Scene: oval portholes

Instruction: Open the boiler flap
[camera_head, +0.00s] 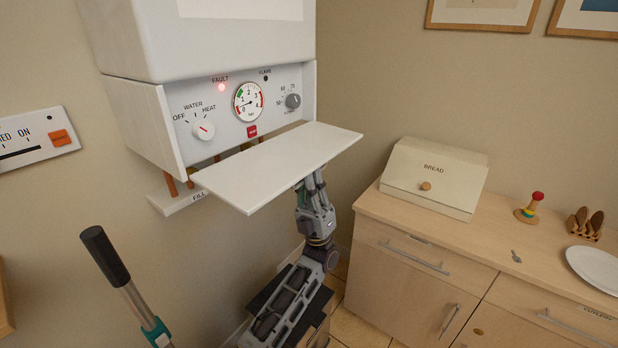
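The white boiler (200,38) hangs on the wall at the upper left. Its flap (275,165) is swung down and sticks out from the boiler's lower edge, close to level. The control panel (222,125) above it is uncovered, with a selector knob (203,130), a pressure gauge (248,102) and a lit red FAULT lamp (221,87). My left gripper (311,183) is under the flap's right part, pointing up. Its fingertips are partly hidden by the flap, so I cannot tell whether they touch it or how far apart they are. My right gripper does not show.
A wooden cabinet (410,265) stands at the right, with a bread box (435,178), a small key-like item (516,257) and a white plate (597,268) on top. A black-handled pole (105,255) rises at the lower left. Copper pipes (170,184) show below the boiler.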

